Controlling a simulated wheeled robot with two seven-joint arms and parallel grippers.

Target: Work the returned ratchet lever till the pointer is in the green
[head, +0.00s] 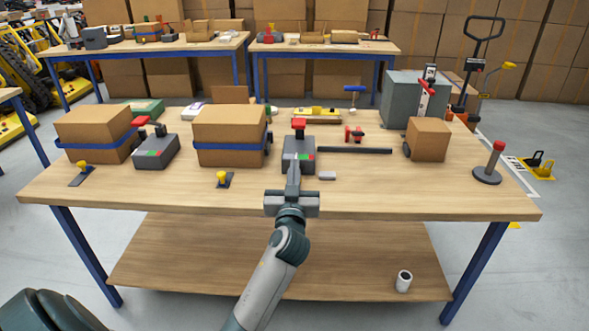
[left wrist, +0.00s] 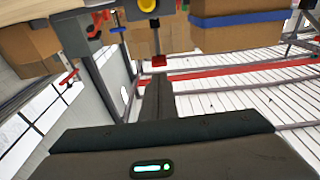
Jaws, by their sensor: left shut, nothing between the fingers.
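A grey ratchet unit (head: 306,164) stands mid-table between two parcels, with a green patch on its face. Its lever carries a red grip (head: 299,123) at the top. A second grey unit (head: 155,152) stands at the left, with a red and green scale and a lever with a red end (head: 140,121). Pointers are too small to read. My left gripper (head: 293,162) is shut and empty, its fingers overlapping the front of the middle unit; I cannot tell whether they touch. In the left wrist view the shut fingers (left wrist: 158,90) lie just below a red piece (left wrist: 159,61).
Yellow-knobbed plates (head: 222,180) and (head: 82,170) lie in front. A dark bar (head: 355,150), a small box (head: 428,140) and a red-topped post (head: 490,165) are right. The front right tabletop is clear.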

